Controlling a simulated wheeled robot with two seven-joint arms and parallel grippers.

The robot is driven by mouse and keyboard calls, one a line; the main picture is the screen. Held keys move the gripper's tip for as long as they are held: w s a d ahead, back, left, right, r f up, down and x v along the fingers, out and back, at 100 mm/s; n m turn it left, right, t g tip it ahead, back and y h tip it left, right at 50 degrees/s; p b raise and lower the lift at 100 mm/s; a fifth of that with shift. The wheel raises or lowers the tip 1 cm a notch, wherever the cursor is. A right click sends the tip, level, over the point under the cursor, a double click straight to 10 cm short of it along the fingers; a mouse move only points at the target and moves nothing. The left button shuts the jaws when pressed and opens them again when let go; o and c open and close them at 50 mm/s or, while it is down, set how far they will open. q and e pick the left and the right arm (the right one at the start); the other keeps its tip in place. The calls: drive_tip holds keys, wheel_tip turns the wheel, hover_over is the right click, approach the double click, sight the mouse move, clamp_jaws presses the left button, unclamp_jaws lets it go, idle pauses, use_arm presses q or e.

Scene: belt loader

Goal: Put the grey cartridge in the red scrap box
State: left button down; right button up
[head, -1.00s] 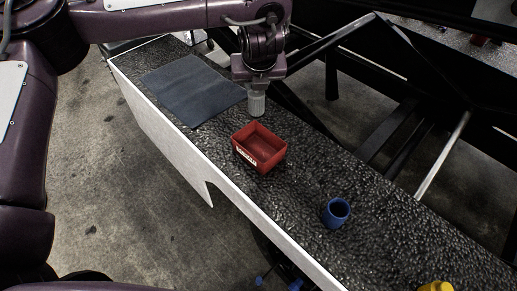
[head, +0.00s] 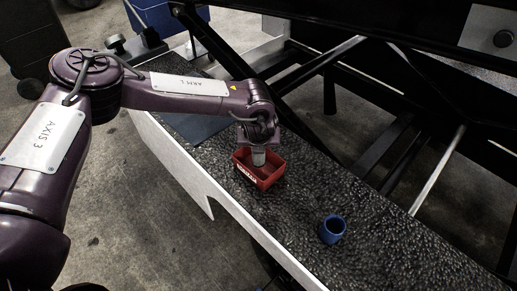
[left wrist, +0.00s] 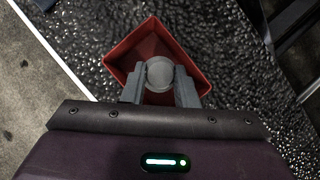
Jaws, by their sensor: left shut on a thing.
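The grey cartridge (head: 258,157) is held upright in my left gripper (head: 258,149), over the red scrap box (head: 264,183). In the left wrist view the round grey top of the cartridge (left wrist: 160,72) sits between the two fingers of my left gripper (left wrist: 160,84), with the open red box (left wrist: 122,58) below and around it. I cannot tell whether the cartridge's lower end touches the box floor. My right gripper is not in view.
The box stands on a dark, bumpy belt (head: 300,200) with a pale side panel (head: 185,160). A blue cup (head: 333,229) stands to its right, nearer me. A dark mat (head: 195,126) lies behind my left arm. Black frame bars run along the far side.

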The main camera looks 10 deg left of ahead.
use_arm(q)
wheel_tip(320, 180, down, 4)
drive_tip(key=shift+s+r+p, duration=0.1)
drive_tip(key=shift+r+p, duration=0.05)
drive_tip(key=shift+p, duration=0.25)
drive_tip(key=shift+f, duration=0.25)
drive_tip(key=shift+f, duration=0.15)
drive_tip(key=c, duration=1.1)
unclamp_jaws()
drive_tip(key=shift+c, duration=0.2)
